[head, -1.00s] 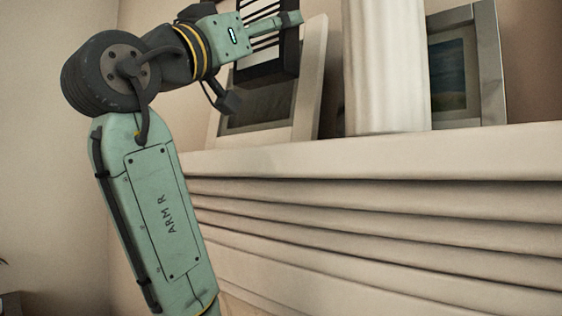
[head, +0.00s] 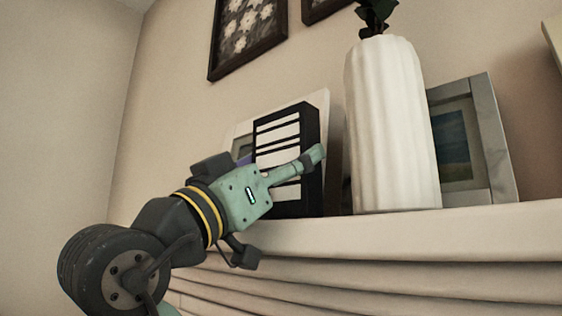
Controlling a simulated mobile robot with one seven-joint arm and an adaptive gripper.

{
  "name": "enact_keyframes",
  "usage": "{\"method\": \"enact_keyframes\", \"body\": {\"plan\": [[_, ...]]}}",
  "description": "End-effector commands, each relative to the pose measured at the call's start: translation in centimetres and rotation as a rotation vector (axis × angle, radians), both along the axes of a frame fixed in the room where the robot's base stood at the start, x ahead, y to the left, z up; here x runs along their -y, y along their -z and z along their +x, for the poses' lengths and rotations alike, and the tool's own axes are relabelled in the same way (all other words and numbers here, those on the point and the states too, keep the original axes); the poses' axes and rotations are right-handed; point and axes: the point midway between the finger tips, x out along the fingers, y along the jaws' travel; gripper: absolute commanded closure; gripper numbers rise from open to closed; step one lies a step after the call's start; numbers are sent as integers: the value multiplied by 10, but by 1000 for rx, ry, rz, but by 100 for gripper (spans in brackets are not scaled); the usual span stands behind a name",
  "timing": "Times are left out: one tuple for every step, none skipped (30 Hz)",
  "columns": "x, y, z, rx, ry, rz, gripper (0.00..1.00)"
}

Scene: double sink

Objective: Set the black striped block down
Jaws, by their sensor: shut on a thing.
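The black striped block (head: 311,128) has a black side and a front face with white stripes. It stands roughly upright at the shelf ledge (head: 400,232), in front of a pale picture frame (head: 322,97) and left of the white vase. My gripper (head: 305,161) reaches up to it from the lower left and is shut on it. One finger shows across the block's front; the other is hidden. The block's bottom edge looks level with the ledge top, but I cannot tell whether it touches.
A white ribbed vase (head: 390,130) with dark leaves stands close to the right of the block. A grey picture frame (head: 472,140) leans behind the vase. Dark-framed pictures (head: 247,35) hang on the wall above. The ledge's right part is clear in front.

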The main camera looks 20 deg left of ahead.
Motion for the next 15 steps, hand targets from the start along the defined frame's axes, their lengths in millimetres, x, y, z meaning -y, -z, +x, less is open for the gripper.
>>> {"method": "enact_keyframes", "body": {"plan": [[0,-1,-1,2,1,0,61],[0,-1,-1,2,1,0,61],[0,-1,0,2,1,0,61],[0,-1,0,1,1,0,61],[0,-1,0,1,1,0,61],[0,0,0,1,1,0,61],[0,1,0,1,1,0,61],[0,2,0,1,1,0,61],[0,4,0,1,1,0,61],[0,5,0,1,1,0,61],[0,6,0,1,1,0,61],[0,6,0,0,1,1,16],[0,5,0,0,1,1,14],[0,5,0,0,1,1,12],[0,5,0,0,1,1,10]]}}
